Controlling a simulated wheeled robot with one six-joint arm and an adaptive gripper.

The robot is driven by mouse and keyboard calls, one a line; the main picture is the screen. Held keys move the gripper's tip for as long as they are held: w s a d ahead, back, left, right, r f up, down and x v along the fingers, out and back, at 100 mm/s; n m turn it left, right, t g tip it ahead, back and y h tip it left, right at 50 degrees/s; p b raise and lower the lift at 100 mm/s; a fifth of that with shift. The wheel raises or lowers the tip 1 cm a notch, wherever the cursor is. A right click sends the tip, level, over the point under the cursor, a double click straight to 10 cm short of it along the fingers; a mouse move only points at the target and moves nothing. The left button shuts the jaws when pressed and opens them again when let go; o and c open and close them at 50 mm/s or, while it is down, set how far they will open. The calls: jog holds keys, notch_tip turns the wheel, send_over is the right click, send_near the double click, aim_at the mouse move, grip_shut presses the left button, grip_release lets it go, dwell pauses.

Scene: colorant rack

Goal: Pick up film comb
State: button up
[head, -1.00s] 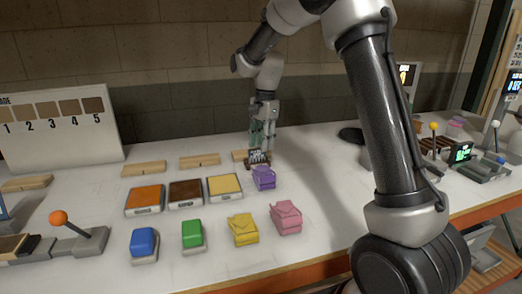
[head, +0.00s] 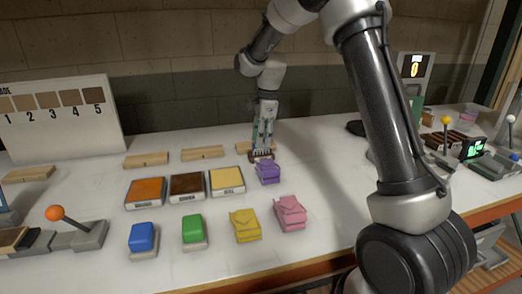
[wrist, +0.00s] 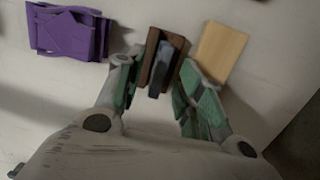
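The likely film comb is a small dark piece with a brown body (head: 262,155), standing at the back of the white table beside the purple packet. In the wrist view the dark brown piece (wrist: 152,50) has a blue-grey part on it and lies between my fingertips. My gripper (head: 264,142) points down over it. In the wrist view my gripper (wrist: 158,82) is open, with green-padded fingers on either side of the piece. The left finger is close to it; whether they touch is unclear. A gap shows on the right.
The purple packet (head: 268,171) is close beside my gripper, and a light wood block (wrist: 221,50) is on its other side. Yellow (head: 246,225) and pink (head: 289,212) packets, colour trays and blue and green blocks stand nearer the front.

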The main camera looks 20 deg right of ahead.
notch_tip(320, 180, down, 2)
jog(key=shift+a+f, duration=0.1)
jog(key=shift+a, duration=0.05)
jog(key=shift+c, duration=0.3)
grip_shut()
